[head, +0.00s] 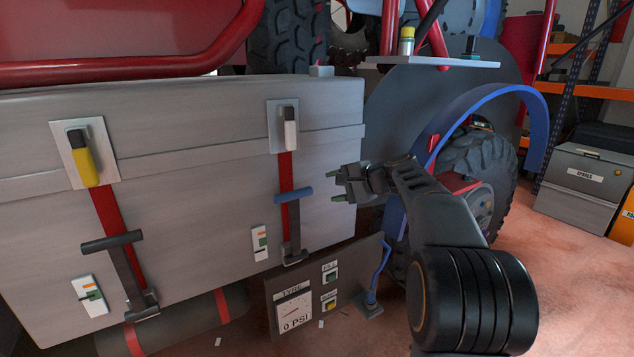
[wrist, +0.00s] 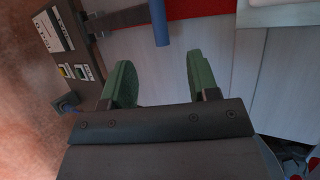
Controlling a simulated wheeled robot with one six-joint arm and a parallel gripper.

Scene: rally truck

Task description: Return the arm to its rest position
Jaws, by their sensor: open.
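My gripper (head: 337,186) is in front of the right end of the large grey box (head: 190,190) in the head view. My black arm reaches up to it from the lower right. In the wrist view my gripper (wrist: 158,85) shows two green fingertips, spread apart with nothing between them. The blue handle (head: 293,195) of the box's right latch is just left of my gripper. It also shows in the wrist view (wrist: 160,22), beyond the fingertips. I cannot tell the exact gap between gripper and box.
A wheel (head: 485,165) under a blue arch (head: 505,92) stands close behind my arm. A shelf (head: 430,62) is above. Open floor (head: 570,270) lies at right before the grey cabinet (head: 583,185).

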